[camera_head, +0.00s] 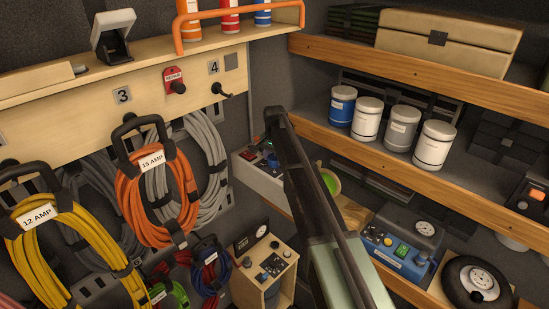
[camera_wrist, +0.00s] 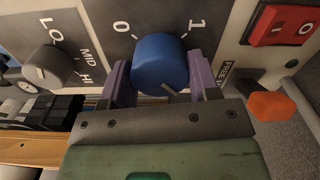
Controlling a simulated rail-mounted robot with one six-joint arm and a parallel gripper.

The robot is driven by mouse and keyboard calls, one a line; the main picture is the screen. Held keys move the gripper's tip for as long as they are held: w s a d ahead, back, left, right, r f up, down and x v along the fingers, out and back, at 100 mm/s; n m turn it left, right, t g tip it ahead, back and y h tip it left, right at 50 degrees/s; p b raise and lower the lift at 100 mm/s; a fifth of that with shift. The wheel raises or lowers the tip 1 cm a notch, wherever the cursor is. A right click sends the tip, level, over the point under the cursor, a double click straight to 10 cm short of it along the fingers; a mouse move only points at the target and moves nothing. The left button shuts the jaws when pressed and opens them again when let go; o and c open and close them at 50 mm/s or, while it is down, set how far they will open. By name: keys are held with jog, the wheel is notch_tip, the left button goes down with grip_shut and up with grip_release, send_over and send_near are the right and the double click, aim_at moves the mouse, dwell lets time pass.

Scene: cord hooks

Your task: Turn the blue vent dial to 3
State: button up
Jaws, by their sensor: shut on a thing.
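The blue vent dial (camera_wrist: 160,62) is a round knob on a dark panel, in the middle of the wrist view. Printed marks 0 and 1 show above it at left and right. A pale pointer line shows on its lower right side; any other marks around it are hidden by my gripper. My gripper (camera_wrist: 158,78) has its purple fingers on the left and right sides of the dial and is shut on it. In the head view my dark arm covers part of the control box (camera_head: 258,176).
In the wrist view, a black knob (camera_wrist: 48,65) marked LO, MID, HI is at left. A red rocker switch (camera_wrist: 283,25) and an orange knob (camera_wrist: 272,106) are at right. In the head view, an orange cord (camera_head: 134,205) hangs left and cans (camera_head: 398,125) stand on a shelf right.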

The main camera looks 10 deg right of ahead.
aim_at(275, 157)
jog(key=m, duration=0.4)
jog(key=shift+m, duration=0.3)
jog(key=m, duration=0.3)
jog(key=shift+m, duration=0.3)
jog(key=m, duration=0.4)
jog(key=shift+s, duration=0.1)
jog(key=shift+m, duration=2.2)
jog(key=o, duration=0.9)
notch_tip(275, 157, up, 11)
jog(key=p, duration=1)
jog(key=shift+f+p, duration=0.1)
jog(key=shift+p, duration=0.3)
